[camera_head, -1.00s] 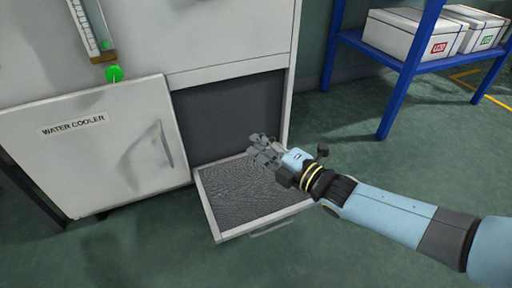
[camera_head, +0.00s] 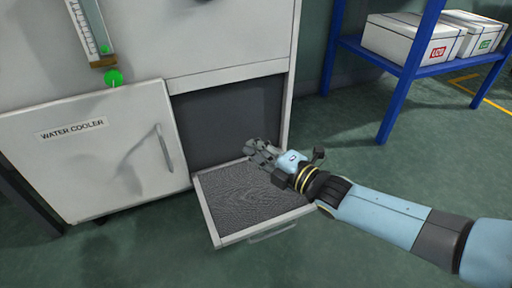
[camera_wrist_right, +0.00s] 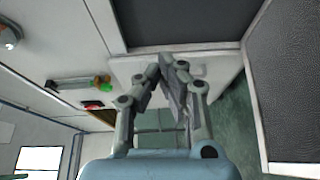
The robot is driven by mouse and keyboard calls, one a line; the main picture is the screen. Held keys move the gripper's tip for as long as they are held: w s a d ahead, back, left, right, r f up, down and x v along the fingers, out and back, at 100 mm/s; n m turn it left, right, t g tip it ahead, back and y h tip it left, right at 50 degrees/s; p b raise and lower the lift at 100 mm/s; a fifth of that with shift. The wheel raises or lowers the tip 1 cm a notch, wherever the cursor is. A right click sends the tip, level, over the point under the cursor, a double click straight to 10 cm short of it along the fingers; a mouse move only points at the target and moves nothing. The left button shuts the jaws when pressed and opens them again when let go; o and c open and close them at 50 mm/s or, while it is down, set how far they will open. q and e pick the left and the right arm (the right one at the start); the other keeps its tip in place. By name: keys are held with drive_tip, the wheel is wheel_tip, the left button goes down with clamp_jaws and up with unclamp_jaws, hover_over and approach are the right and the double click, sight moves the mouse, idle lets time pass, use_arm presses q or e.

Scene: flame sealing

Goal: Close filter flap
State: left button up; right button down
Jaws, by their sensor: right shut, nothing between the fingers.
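The filter flap (camera_head: 235,205) is a pale-framed panel with a dark grey mesh face. It hangs open, folded down and outward below a dark rectangular opening (camera_head: 228,120) in the white cabinet. A handle shows at its front lower edge. My right gripper (camera_head: 254,150) is shut and empty, above the flap's inner right part and in front of the opening. In the right wrist view the fingertips (camera_wrist_right: 168,62) meet, with the dark opening above and the flap's mesh (camera_wrist_right: 290,80) at the right. Whether the gripper touches the flap cannot be told. My left gripper is not in view.
A white door (camera_head: 90,150) labelled WATER COOLER, with a handle, is left of the opening. A gauge with a green knob (camera_head: 114,78) is above it. A blue shelf (camera_head: 400,62) with white boxes stands at the right. Green floor (camera_head: 340,125) lies clear between.

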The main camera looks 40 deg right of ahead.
drive_tip(key=c, duration=1.7)
unclamp_jaws()
drive_tip(key=s, duration=0.4)
drive_tip(key=s+d, duration=0.1)
drive_tip(key=s, duration=0.7)
drive_tip(key=shift+d+r, duration=0.25)
drive_tip(key=shift+d, duration=0.15)
clamp_jaws()
